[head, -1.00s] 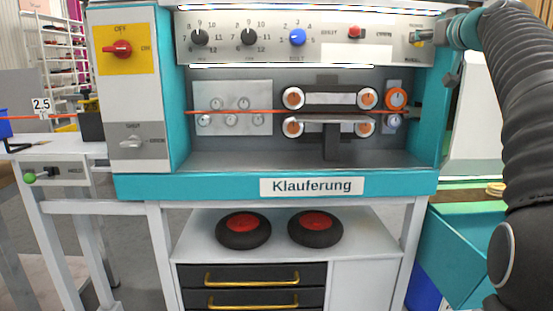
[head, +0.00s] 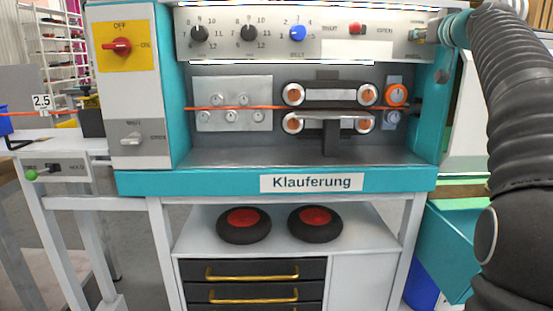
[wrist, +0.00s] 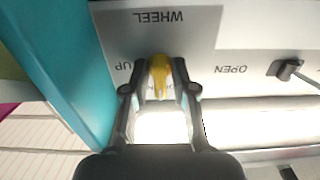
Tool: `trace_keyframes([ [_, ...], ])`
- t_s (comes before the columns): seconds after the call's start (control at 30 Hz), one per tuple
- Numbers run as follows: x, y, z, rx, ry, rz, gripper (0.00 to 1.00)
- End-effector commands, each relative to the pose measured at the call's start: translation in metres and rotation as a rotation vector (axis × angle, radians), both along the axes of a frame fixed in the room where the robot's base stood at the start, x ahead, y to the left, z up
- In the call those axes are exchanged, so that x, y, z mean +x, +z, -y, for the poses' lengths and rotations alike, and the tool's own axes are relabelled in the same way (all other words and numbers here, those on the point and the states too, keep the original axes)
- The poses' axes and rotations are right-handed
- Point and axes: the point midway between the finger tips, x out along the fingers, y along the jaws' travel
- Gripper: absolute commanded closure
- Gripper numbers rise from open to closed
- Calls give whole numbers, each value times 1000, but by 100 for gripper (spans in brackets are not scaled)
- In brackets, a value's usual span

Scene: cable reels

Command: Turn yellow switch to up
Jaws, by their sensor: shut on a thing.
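The yellow switch (wrist: 159,77) is a small rounded lever on the light grey panel (wrist: 235,20) in the wrist view, which shows the panel upside down. The label WHEEL is above it in that picture and UP is to its left. The lever points toward my gripper. My gripper (wrist: 161,92) has one finger on each side of the lever and is shut on it. The fingers hide part of the lettering around it. In the head view my gripper (head: 421,34) is at the right end of the upper panel, and the switch is too small to make out there.
A dark switch (wrist: 289,69) marked OPEN is to the right in the wrist view. A teal side wall (wrist: 65,60) stands close on the left. In the head view, black knobs, a blue knob (head: 297,33) and a red switch (head: 357,28) line the panel.

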Motion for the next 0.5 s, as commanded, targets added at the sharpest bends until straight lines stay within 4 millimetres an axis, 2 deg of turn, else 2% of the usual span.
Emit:
trace_keyframes([
  [0.17, 0, 2, 0, 79, -1, -3, 93],
  [0.5, 0, 0, 0, 470, -1, -15, 93],
])
